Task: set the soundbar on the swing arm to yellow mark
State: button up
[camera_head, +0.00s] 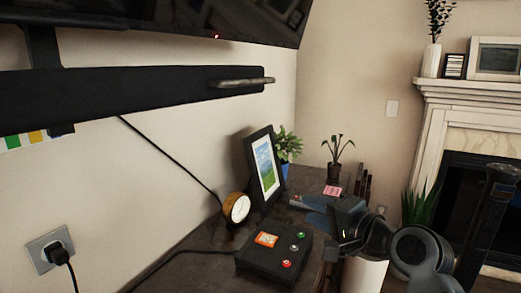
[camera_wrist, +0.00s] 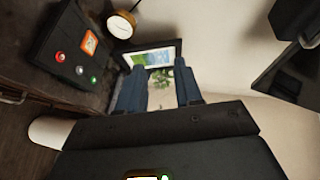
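The soundbar (camera_head: 120,90) is a long black bar below the TV, with a metal handle (camera_head: 243,83) at its right end. A black upright piece, seemingly the swing arm (camera_head: 42,46), shows above it at left. A pale wall strip below the bar carries a green mark (camera_head: 12,141) and a yellow mark (camera_head: 36,136); the bar partly covers it, and the frame edge cuts it off. My gripper (camera_head: 312,203) is over the cabinet, low and right of the handle, apart from it. In the wrist view its two blue fingers (camera_wrist: 160,86) are spread with nothing between them.
A black button box (camera_head: 273,258), a round clock (camera_head: 237,207), a picture frame (camera_head: 263,165) and plants (camera_head: 337,152) stand on the dark cabinet. A cable hangs from the soundbar. A plugged outlet (camera_head: 50,250) is at lower left. A fireplace (camera_head: 470,180) is at right. The air before the handle is clear.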

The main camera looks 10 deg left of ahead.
jog(key=w+a+r+n+g+y, duration=0.1)
jog(key=w+a+r+g+y, duration=0.2)
jog(key=r, duration=1.1)
jog(key=n+g, duration=0.2)
send_near(262, 82)
jog(key=x, duration=0.4)
jog(key=shift+y, duration=0.4)
jog(key=shift+p+x, duration=0.35)
jog(key=shift+x, duration=3)
jog(key=shift+f, duration=0.1)
grip_shut()
